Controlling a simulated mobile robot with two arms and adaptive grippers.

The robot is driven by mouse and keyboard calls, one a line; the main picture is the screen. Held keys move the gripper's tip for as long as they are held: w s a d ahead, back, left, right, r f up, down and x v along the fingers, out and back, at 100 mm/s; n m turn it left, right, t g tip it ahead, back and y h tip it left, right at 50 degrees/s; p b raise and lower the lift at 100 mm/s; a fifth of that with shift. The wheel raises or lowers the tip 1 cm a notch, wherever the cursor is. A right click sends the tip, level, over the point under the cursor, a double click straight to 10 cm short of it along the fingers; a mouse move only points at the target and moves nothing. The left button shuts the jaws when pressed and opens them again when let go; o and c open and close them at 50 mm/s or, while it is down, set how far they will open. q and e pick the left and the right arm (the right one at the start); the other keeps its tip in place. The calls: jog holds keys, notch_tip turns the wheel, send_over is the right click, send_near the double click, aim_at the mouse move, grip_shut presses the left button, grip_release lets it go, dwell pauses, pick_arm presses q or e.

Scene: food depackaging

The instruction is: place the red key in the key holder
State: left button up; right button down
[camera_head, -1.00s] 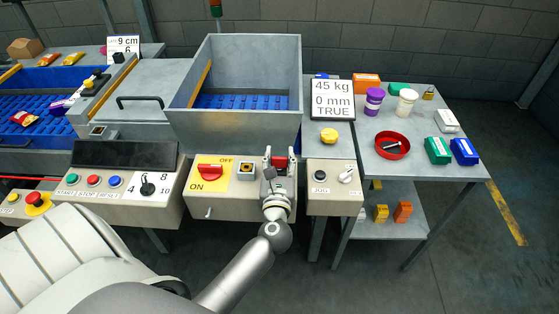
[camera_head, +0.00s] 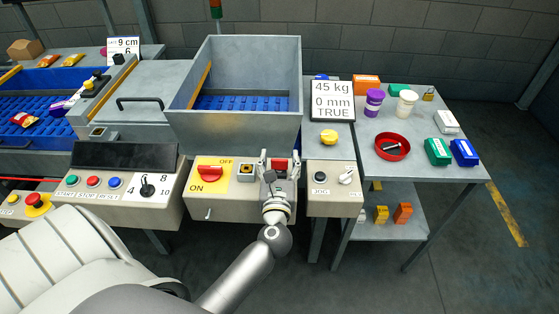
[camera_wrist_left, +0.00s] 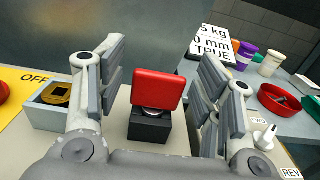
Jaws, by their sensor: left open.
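The red key (camera_wrist_left: 158,88) stands upright in a black block with a silver collar, the key holder (camera_wrist_left: 150,126), on the front control panel. In the head view the red key (camera_head: 280,166) shows between my left gripper's fingers. My left gripper (camera_head: 280,161) is open, with one finger on each side of the key. In the left wrist view gaps show between both fingers of the gripper (camera_wrist_left: 160,80) and the key. My right gripper is not in view.
Left of the key are a grey box with a yellow socket (camera_wrist_left: 57,95) and a red ON/OFF switch (camera_head: 210,172). Right of it is a jog panel (camera_head: 333,195) with a white knob. A metal hopper (camera_head: 232,132) rises behind. A side table (camera_head: 430,168) holds a red bowl (camera_head: 392,146).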

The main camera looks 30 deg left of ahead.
pick_arm(q)
jog(key=shift+b+v, duration=1.5)
jog(key=shift+v, duration=4.25)
jog(key=s+d+f+m+g+h, duration=0.1)
jog(key=d+f+m+h, duration=0.25)
jog(key=f+m, duration=0.6)
jog(key=d+f+m+h, duration=0.35)
jog(key=f+m, duration=0.45)
jog(key=f, duration=0.3)
jog(key=s+d+f+m+g+h, duration=0.1)
jog(key=d+f+m+h, duration=0.25)
jog(key=f+m, duration=0.6)
jog(key=s+f+m+g, duration=0.6)
jog(key=s+f+m, duration=0.3)
jog(key=s+f, duration=0.6)
jog(key=s+a+f+m+g, duration=0.3)
jog(key=s+a+f+m, duration=0.1)
jog(key=s, duration=0.4)
jog(key=s+a+f+m+g, duration=0.3)
jog(key=s+a+f+m, duration=0.1)
jog(key=s+f, duration=0.3)
jog(key=shift+s+m+y, duration=0.45)
jog(key=shift+s+m, duration=0.05)
jog(key=shift+s, duration=0.5)
